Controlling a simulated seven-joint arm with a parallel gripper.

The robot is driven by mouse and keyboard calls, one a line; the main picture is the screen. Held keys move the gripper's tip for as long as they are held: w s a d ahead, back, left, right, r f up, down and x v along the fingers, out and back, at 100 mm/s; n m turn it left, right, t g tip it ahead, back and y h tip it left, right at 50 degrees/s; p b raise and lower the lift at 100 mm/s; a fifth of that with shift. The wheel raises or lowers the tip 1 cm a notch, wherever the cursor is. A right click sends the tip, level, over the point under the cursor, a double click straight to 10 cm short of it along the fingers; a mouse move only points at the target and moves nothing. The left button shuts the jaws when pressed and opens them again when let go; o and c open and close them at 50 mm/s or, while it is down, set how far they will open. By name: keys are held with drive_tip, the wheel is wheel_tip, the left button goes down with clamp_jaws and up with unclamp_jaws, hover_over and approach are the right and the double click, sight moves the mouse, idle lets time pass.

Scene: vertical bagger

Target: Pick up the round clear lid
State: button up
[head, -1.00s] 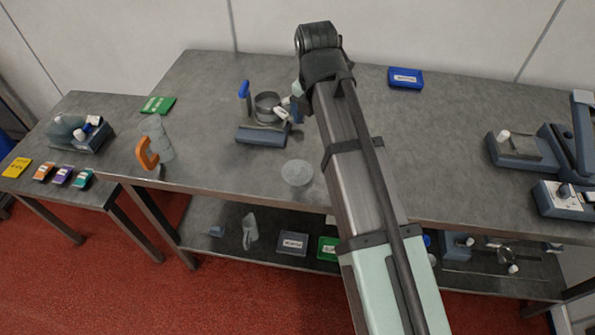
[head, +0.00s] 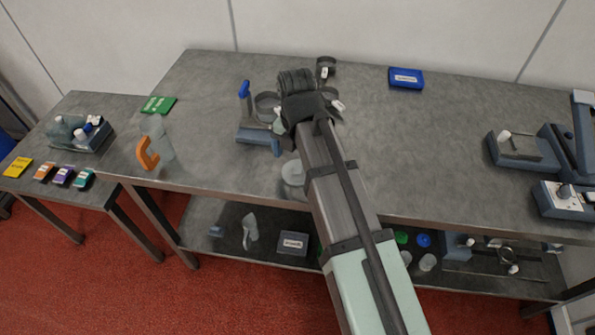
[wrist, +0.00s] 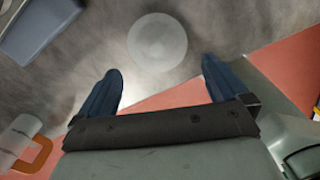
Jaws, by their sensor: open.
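The round clear lid (wrist: 157,42) lies flat on the grey table, seen whole in the wrist view ahead of my fingers. In the head view the lid (head: 291,174) shows at the left edge of my arm, partly covered by it. My gripper (wrist: 161,84) is open and empty, its two dark blue fingers apart, with the lid centred just beyond the gap between them. It is above the table and not touching the lid.
A blue-grey device (head: 257,137) with a blue handle stands behind the lid. A clear jug with an orange handle (head: 148,153) stands at the left, near the table's front edge.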

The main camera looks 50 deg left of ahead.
sight(297, 167)
drive_tip(key=shift+w+a+f, duration=0.15)
drive_tip(key=shift+f, duration=1.2)
drive_tip(key=shift+w+a+f, duration=0.15)
drive_tip(key=shift+f, duration=1.2)
drive_tip(key=c, duration=0.8)
drive_tip(key=shift+o, duration=0.2)
wheel_tip(297, 167, up, 10)
drive_tip(key=shift+f, duration=0.25)
drive_tip(key=w+a+r+m, duration=0.2)
drive_tip(key=a+r+m, duration=0.1)
drive_tip(key=a, duration=0.7)
drive_tip(key=w+a+r+m, duration=0.2)
drive_tip(key=a+r+m, duration=0.1)
drive_tip(key=a, duration=0.8)
drive_tip(key=shift+w+r, duration=0.3)
drive_tip(key=shift+r, duration=0.5)
